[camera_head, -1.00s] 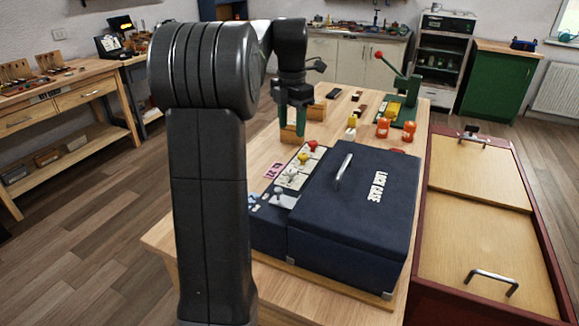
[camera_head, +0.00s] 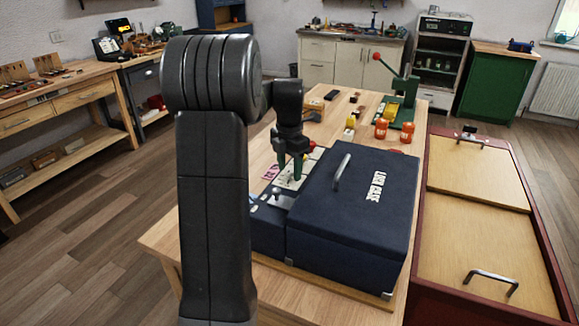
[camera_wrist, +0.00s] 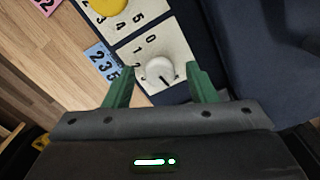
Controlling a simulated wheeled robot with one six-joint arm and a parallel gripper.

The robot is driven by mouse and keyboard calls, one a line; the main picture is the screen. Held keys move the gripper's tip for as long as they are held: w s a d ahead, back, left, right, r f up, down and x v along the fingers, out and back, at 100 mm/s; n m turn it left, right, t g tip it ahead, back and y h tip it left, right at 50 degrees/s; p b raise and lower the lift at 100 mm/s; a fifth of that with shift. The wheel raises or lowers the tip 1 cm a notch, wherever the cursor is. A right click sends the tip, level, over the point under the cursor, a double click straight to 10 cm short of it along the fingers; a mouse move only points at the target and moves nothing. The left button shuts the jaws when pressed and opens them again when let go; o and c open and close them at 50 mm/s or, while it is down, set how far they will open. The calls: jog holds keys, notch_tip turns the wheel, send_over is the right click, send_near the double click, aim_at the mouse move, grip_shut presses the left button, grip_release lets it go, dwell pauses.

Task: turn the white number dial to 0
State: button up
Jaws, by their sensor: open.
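The white number dial (camera_wrist: 159,71) is a round knob on a cream plate (camera_wrist: 180,45) in the wrist view. Its dark mark points to the lower right, away from the printed 0 at the plate's upper part. Some numbers around it are hidden. My gripper (camera_wrist: 157,78) is open, with one green finger on each side of the dial; I cannot tell whether they touch it. In the head view my gripper (camera_head: 291,168) points down over the dial panel and hides the white dial.
A yellow dial (camera_wrist: 104,6) sits beside the white one. A blue card (camera_wrist: 101,61) and a pink card (camera_wrist: 46,5) lie nearby. The dark blue lock case (camera_head: 350,220) with a metal handle (camera_head: 342,172) stands close on the right of my gripper.

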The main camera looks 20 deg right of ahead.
jog(key=shift+c, duration=0.2)
jog(key=c, duration=0.9)
